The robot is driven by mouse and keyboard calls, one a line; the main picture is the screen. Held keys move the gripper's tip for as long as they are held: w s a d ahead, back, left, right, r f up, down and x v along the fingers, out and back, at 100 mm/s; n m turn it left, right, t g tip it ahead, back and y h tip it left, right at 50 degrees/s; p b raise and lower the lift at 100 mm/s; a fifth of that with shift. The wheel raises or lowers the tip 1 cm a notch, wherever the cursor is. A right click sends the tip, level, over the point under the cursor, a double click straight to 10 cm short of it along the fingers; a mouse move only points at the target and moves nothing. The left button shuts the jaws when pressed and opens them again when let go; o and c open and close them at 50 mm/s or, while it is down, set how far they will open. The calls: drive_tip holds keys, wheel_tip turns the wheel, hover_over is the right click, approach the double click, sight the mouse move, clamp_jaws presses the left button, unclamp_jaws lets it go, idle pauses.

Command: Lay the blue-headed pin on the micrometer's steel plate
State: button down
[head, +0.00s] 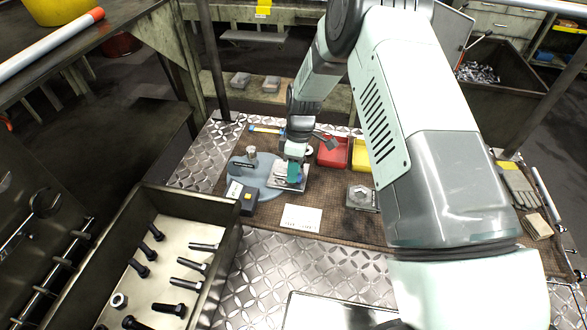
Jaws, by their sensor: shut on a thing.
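My gripper (291,178) points down over a light steel plate (300,186) at the right side of the blue-grey micrometer stand (262,190). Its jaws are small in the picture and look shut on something. A blue-teal patch shows at the jaws, but I cannot make out the blue-headed pin's shape or tilt. I cannot tell whether what is held touches the plate. The micrometer's upright part (251,153) stands to the left of my gripper.
A red bin (333,153) and a yellow bin (361,153) stand behind right of the plate. A tray of bolts (217,228) stands front left.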

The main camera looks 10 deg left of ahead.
drive_tip(key=shift+f, duration=0.1)
drive_tip(key=c, duration=1)
unclamp_jaws()
drive_tip(key=shift+c, duration=0.2)
drive_tip(key=shift+w, duration=0.15)
